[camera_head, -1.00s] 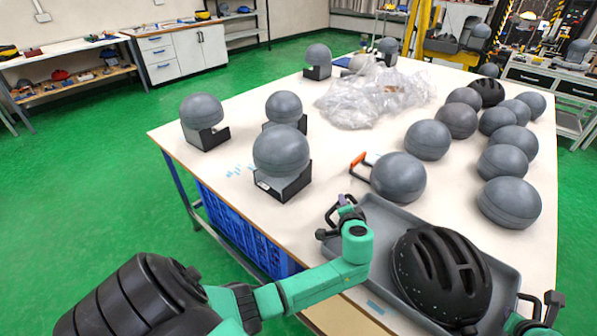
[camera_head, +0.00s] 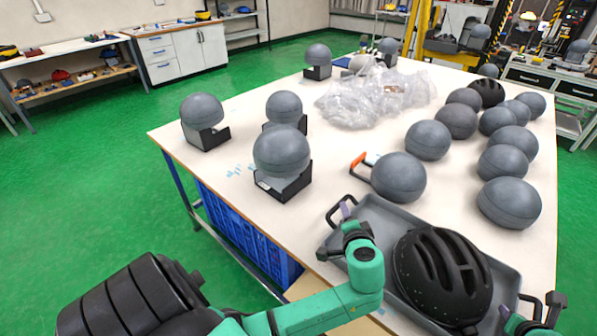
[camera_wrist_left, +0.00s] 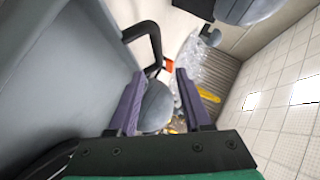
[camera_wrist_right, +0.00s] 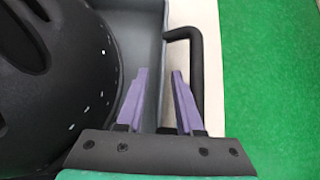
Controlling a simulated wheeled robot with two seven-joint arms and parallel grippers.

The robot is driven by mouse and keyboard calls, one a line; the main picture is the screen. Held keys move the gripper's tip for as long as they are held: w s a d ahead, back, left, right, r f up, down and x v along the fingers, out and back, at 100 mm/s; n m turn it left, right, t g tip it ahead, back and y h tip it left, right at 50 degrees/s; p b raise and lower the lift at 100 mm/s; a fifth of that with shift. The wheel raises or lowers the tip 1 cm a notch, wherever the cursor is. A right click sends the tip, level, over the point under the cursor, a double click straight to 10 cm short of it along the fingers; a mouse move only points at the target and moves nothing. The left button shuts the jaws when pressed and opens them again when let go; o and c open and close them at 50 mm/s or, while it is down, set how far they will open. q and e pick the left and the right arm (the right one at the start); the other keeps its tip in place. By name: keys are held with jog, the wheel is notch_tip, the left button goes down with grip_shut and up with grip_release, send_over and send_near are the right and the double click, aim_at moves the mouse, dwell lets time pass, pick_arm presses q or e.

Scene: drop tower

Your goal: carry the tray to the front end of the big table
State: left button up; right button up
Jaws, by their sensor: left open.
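The grey tray (camera_head: 388,213) lies at the near right part of the big table (camera_head: 330,130), with a black helmet (camera_head: 442,275) in it. My left gripper (camera_head: 347,212) is open and empty beside the tray's left handle (camera_head: 333,213); that black handle (camera_wrist_left: 156,40) stands beyond its fingers in the left wrist view. My right gripper (camera_head: 537,308) is at the tray's right side. In the right wrist view its fingers (camera_wrist_right: 160,72) are apart, over the tray wall. The right handle's outer bar (camera_wrist_right: 197,75) lies to the right of both fingers, not between them.
Grey domes on black stands (camera_head: 283,165) are at the table's left. Several loose grey domes (camera_head: 508,202) crowd its right side. An orange-and-black tool (camera_head: 360,163) lies just beyond the tray. Clear plastic wrap (camera_head: 365,98) lies farther back. Green floor (camera_head: 90,190) is open at left.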

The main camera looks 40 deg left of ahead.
jog(key=v, duration=1.1)
jog(key=shift+s+r, duration=0.15)
jog(key=shift+s, duration=0.05)
